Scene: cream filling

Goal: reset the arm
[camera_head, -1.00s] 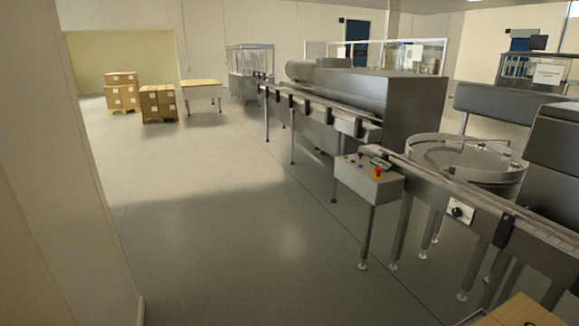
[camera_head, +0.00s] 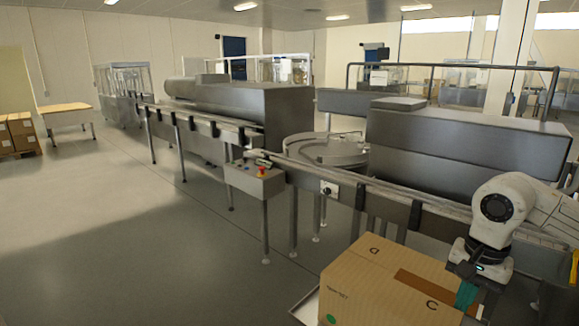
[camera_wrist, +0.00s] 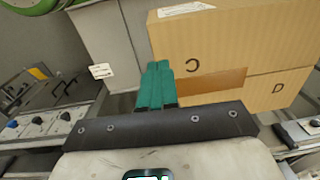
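My gripper (camera_head: 466,294) shows at the lower right of the head view, below my white arm, with its teal fingers pointing down in front of the cardboard box (camera_head: 365,287). In the wrist view my gripper's two teal fingers (camera_wrist: 156,86) lie side by side with no clear gap and nothing seen between them. The box also shows in the wrist view (camera_wrist: 225,52), beyond and to the right of the fingers. I cannot tell whether the fingers touch it.
A long conveyor (camera_head: 345,180) runs behind the box, with a control box with a red button (camera_head: 254,177) and a round metal turntable (camera_head: 325,150). A table (camera_head: 64,109) and stacked cartons (camera_head: 20,132) stand far left. The floor (camera_head: 130,240) at left is clear.

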